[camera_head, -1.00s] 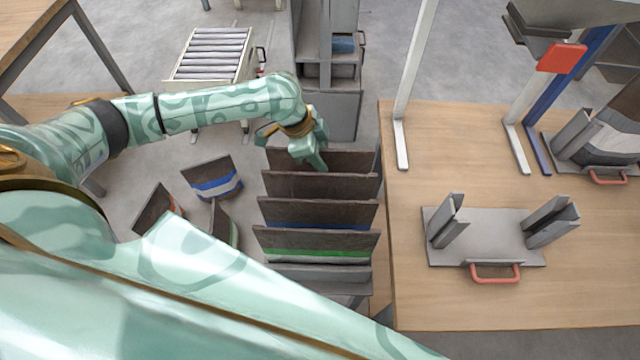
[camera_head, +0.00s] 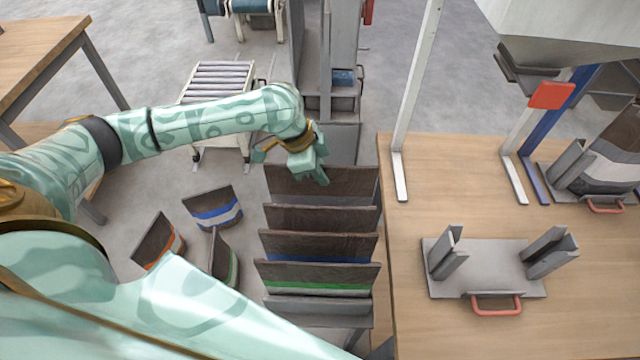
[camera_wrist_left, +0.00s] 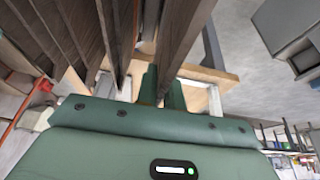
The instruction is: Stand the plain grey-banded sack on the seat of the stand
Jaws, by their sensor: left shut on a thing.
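My left gripper (camera_head: 318,168) is shut on the top edge of the rearmost brown sack (camera_head: 310,184) in the rack. In the left wrist view the fingers (camera_wrist_left: 163,88) pinch the brown sheet-like sack (camera_wrist_left: 180,35). The stand on the table has a flat grey seat (camera_head: 485,262), two angled uprights and a red handle (camera_head: 496,304); the seat is empty. My right gripper is not in view.
Sacks with a blue (camera_head: 318,259) and a green band (camera_head: 315,286) are in the rack's front. Several banded sacks, one blue-banded (camera_head: 215,212), stand on the floor left. A grey-banded sack (camera_head: 612,160) sits in another holder. A white post (camera_head: 410,110) rises from the table.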

